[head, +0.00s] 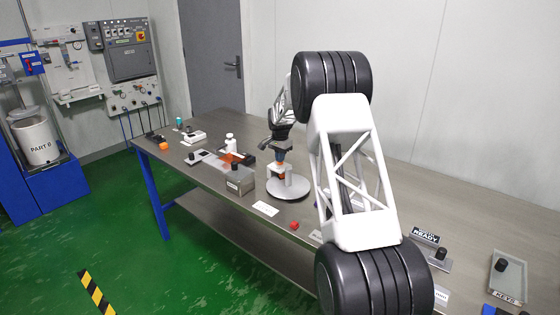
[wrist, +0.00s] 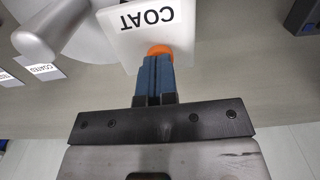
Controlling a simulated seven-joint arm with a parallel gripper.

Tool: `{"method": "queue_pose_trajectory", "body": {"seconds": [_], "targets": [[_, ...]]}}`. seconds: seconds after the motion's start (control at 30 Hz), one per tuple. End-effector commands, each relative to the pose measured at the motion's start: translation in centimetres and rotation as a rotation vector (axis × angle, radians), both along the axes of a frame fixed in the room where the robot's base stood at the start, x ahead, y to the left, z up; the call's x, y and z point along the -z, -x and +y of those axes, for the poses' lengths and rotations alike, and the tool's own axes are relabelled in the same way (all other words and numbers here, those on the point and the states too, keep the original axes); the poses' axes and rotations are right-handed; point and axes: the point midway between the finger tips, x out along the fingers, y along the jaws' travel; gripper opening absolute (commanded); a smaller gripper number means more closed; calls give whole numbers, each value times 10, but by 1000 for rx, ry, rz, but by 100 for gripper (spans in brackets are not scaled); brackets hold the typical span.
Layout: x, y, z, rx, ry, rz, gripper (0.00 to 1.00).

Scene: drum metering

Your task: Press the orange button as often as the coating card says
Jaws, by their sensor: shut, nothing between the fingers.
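The orange button (wrist: 160,49) sits on a white block marked COAT (wrist: 147,22) in the wrist view. My gripper (wrist: 158,62) is shut and empty, its blue fingers together. Their tips are right at the button and cover part of it; I cannot tell whether they touch or press it. In the head view my gripper (head: 281,163) points down beside the round grey plate (head: 289,188). A small white card marked COATED (wrist: 44,71) lies on the table. I cannot make out a number of presses on any card.
The long grey table (head: 460,215) holds a small red block (head: 294,225), a grey box (head: 240,181) and a READY sign (head: 425,235). A KEYS tray (head: 508,278) is at the right. My arm hides part of the table's middle.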

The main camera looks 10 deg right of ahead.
Motion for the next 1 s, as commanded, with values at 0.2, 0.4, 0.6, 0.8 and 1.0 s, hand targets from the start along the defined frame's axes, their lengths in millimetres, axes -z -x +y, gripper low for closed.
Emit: {"method": "queue_pose_trajectory", "body": {"seconds": [0.2,0.4,0.6,0.8,1.0], "targets": [[1,0,0,0,0,0,0],[-1,0,0,0,0,0,0],[-8,0,0,0,0,0,0],[-18,0,0,0,0,0,0],[-27,0,0,0,0,0,0]]}}
